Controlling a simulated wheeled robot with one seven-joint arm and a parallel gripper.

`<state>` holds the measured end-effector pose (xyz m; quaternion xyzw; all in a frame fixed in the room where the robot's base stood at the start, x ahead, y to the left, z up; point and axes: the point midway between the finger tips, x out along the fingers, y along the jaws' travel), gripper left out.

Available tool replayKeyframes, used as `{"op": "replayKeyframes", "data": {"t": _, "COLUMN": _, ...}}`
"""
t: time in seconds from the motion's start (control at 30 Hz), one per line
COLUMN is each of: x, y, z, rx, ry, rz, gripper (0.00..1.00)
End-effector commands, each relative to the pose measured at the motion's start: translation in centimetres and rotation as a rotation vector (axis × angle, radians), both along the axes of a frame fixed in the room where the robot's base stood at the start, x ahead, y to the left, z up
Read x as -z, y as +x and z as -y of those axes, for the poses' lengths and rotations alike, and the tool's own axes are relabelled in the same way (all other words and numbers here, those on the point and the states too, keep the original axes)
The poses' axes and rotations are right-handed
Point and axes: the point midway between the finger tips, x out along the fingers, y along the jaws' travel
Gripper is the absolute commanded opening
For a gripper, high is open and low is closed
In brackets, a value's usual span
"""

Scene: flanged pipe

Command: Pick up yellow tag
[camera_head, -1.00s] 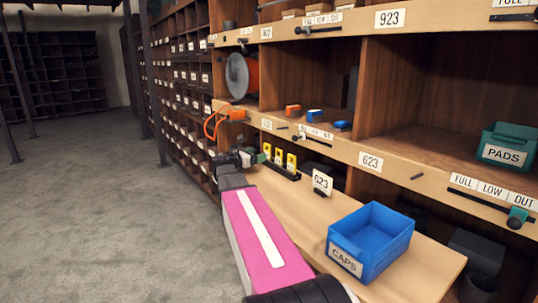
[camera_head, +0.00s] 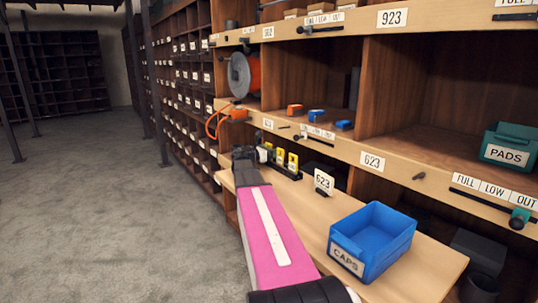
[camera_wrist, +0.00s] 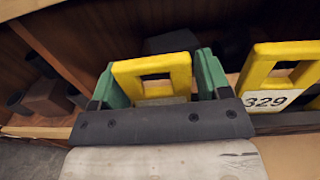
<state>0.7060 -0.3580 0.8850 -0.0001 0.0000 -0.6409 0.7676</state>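Yellow tags stand in a black rack on the wooden counter. Two of them, the middle tag (camera_head: 279,157) and the right tag (camera_head: 293,162), show clearly in the head view. The leftmost is mostly hidden by my gripper (camera_head: 246,153). In the wrist view, one yellow tag (camera_wrist: 153,68) with a square hole stands between the green fingers of my gripper (camera_wrist: 160,75). The fingers are apart, one on each side, close to the tag's edges; whether they touch is unclear. Another yellow tag (camera_wrist: 280,75) with a white label "329" is to the right.
Wooden shelf compartments rise behind, holding an orange cable (camera_head: 213,125) and a green PADS bin (camera_head: 508,147). Open carpet lies to the left.

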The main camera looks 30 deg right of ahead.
Motion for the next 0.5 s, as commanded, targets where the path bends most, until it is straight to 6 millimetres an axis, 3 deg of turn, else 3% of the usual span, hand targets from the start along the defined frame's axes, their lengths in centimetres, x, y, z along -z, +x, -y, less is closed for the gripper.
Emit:
{"op": "replayKeyframes", "data": {"t": 0.03, "x": 0.0, "y": 0.0, "z": -0.01, "rx": 0.0, "ry": 0.0, "rz": 0.0, "gripper": 0.54}}
{"op": "replayKeyframes", "data": {"t": 0.1, "x": 0.0, "y": 0.0, "z": -0.02, "rx": 0.0, "ry": 0.0, "rz": 0.0, "gripper": 0.31}}
{"op": "replayKeyframes", "data": {"t": 0.5, "x": -0.22, "y": 0.0, "z": -0.03, "rx": 0.0, "ry": 0.0, "rz": 0.001, "gripper": 0.3}}
